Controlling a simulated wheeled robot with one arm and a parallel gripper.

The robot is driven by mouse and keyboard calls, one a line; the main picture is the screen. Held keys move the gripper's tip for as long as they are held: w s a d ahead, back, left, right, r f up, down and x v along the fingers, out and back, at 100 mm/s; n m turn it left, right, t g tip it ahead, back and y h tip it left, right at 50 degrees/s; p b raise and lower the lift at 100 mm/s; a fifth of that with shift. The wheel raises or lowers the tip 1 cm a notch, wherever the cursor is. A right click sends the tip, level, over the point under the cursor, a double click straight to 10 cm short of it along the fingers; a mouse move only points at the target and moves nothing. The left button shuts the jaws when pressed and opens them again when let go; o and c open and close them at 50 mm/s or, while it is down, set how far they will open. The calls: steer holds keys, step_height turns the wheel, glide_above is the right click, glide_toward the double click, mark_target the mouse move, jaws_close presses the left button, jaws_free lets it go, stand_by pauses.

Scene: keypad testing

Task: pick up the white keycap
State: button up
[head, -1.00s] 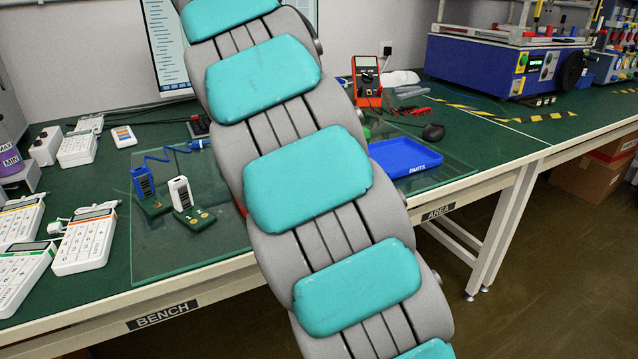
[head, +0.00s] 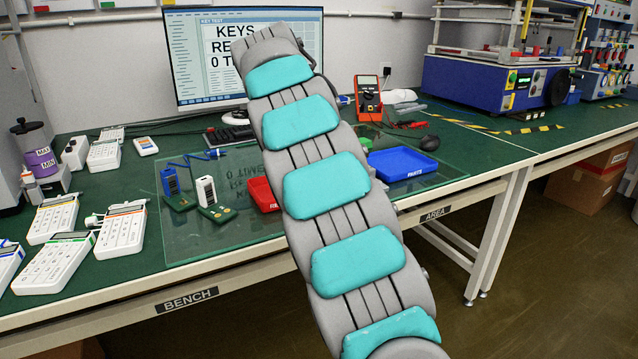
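I cannot pick out a loose white keycap; anything that small is unclear or may be hidden behind my arm. White keypads with small keys stand on the left of the green bench: one with an orange edge (head: 53,219), one with a red edge (head: 122,232) and one with a green edge (head: 55,264). A white block (head: 206,190) and a blue block (head: 171,181) stand on small green boards on the glass mat (head: 225,235). My grey arm with teal pads crosses the middle of the picture. I do not see my gripper's fingers.
A red tray (head: 262,194) is partly hidden behind my arm. A blue tray (head: 402,163) lies right of it. A red multimeter (head: 368,96), a black mouse (head: 430,143) and a monitor (head: 195,60) stand behind. A blue machine (head: 490,84) is at the back right.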

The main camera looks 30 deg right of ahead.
jaws_close()
stand_by(0.4)
